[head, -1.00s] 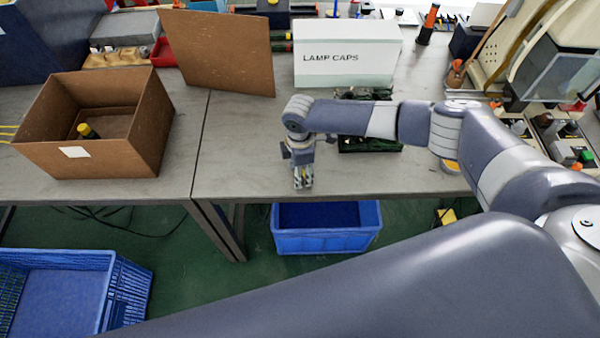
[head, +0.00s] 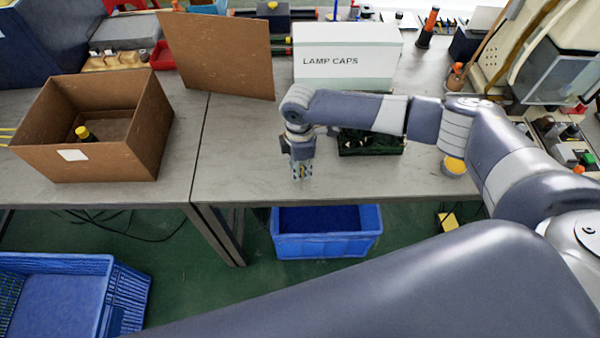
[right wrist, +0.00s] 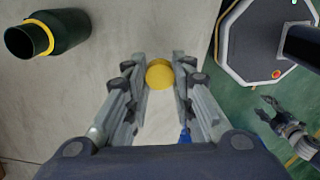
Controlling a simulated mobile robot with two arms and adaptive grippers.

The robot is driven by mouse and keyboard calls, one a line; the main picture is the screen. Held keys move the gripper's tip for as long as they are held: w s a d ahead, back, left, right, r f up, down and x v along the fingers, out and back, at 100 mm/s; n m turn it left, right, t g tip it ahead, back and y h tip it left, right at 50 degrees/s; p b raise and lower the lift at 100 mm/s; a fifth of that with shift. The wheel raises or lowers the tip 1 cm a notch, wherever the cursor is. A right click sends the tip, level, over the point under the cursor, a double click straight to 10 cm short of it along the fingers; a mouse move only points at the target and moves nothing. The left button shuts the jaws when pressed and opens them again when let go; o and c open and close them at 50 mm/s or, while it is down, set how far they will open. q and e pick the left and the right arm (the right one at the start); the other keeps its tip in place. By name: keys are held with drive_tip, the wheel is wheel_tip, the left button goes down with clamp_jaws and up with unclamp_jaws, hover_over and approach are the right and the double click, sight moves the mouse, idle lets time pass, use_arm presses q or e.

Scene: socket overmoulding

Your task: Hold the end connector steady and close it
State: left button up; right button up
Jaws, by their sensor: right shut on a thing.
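My right gripper (head: 302,172) hangs pointing down over the front part of the grey table, left of the green tray. In the right wrist view its fingers (right wrist: 160,80) are shut on a round yellow piece (right wrist: 160,72). The body under that yellow end is hidden. A dark green cylinder with a yellow ring (right wrist: 48,36) lies at the upper left of the right wrist view, apart from the gripper. What looks like my left gripper (right wrist: 267,110) shows at the right edge of that view, over the floor, fingers apart and empty. It is outside the head view.
A dark green tray (head: 372,152) lies behind my right forearm. A white LAMP CAPS box (head: 347,55) stands behind it. An open cardboard box (head: 100,160) holding a yellow-capped dark cylinder (head: 86,134) stands left. A blue bin (head: 327,245) is below the table edge.

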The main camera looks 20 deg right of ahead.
drive_tip(key=s+a+r+b, duration=0.1)
drive_tip(key=s+a+b, duration=0.1)
drive_tip(key=s+a, duration=0.7)
drive_tip(key=s, duration=0.4)
drive_tip(key=shift+a+r, duration=0.25)
drive_tip(key=d+r+m, duration=1.3)
drive_tip(key=r+m, duration=0.4)
drive_tip(key=shift+s+d+r, duration=0.3)
drive_tip(key=shift+s+r, duration=0.05)
drive_tip(key=shift+s, duration=0.1)
